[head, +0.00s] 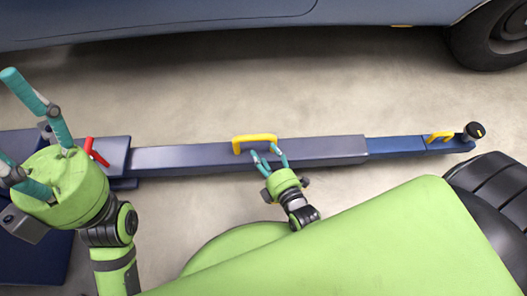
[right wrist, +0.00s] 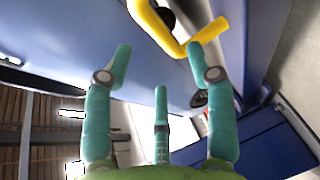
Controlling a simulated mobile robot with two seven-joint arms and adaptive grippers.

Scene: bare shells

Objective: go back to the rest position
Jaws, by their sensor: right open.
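My right gripper (head: 264,152) is open and empty, its teal fingers spread just in front of a yellow handle (head: 254,139) on a long blue-grey beam. In the right wrist view my right gripper (right wrist: 158,62) has its fingers apart, with the yellow handle (right wrist: 158,28) beyond them. One fingertip overlaps the handle's end in the picture; I cannot tell whether they touch. My left gripper (head: 22,125) is raised at the left of the head view, its teal fingers spread wide with nothing between them.
The blue-grey beam (head: 200,158) runs across the floor, with a red lever (head: 96,152) at its left. A second yellow handle (head: 438,136) and a black knob (head: 474,131) are at its right end. A blue car (head: 150,20) stands behind; bare floor (head: 330,80) lies between.

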